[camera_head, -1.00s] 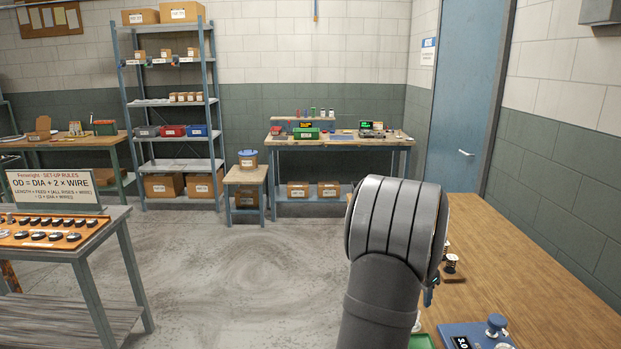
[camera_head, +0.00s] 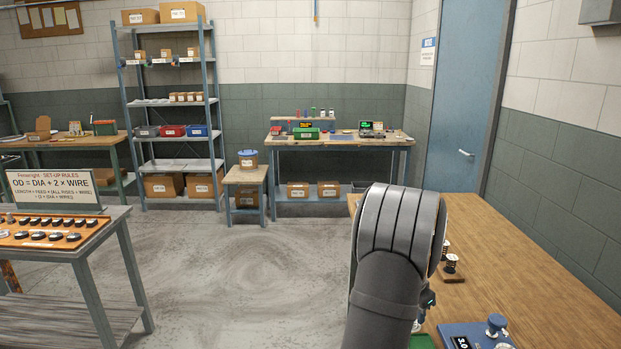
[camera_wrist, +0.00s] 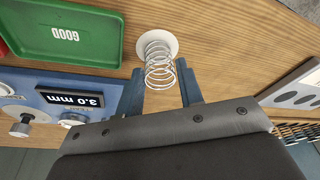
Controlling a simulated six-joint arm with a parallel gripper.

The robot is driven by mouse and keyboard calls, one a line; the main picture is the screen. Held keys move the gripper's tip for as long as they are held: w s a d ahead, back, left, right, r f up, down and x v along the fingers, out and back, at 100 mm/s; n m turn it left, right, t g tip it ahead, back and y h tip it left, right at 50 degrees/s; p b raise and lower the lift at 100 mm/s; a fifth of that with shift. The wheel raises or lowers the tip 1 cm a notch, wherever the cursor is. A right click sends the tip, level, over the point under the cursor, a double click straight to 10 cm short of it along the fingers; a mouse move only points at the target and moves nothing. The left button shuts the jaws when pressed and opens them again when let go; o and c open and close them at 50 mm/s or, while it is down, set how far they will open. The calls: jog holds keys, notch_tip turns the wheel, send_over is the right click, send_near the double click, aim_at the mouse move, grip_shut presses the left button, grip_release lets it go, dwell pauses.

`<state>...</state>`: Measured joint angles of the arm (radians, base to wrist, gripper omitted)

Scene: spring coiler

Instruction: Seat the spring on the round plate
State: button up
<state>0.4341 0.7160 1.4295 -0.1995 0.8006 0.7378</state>
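The spring (camera_wrist: 160,66) is a bright open wire coil in the wrist view. Its near end lies between the two fingers of my gripper (camera_wrist: 162,82), which appear to touch it from both sides. Its far end overlaps the round plate (camera_wrist: 170,40), a small white disc on the wooden bench. I cannot tell whether the spring rests on the plate or hangs just above it. In the head view my arm hides the spring and plate; only a bit of my gripper (camera_head: 428,298) shows past it.
A green tray marked GOOD (camera_wrist: 70,32) lies left of the plate on the bench (camera_head: 520,260). A blue device reading 3.0 mm (camera_wrist: 70,98) is near my left finger. A grey panel with dark ovals (camera_wrist: 295,92) is at right. Small springs on a wooden base (camera_head: 452,266) stand farther back.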

jog(key=shift+c, duration=1.3)
jog(key=shift+r, duration=0.2)
jog(key=shift+r, duration=0.45)
jog(key=shift+r, duration=0.1)
jog(key=shift+d+v, duration=0.25)
jog(key=shift+v, duration=0.85)
jog(key=shift+w+r, duration=0.1)
jog(key=shift+w, duration=0.05)
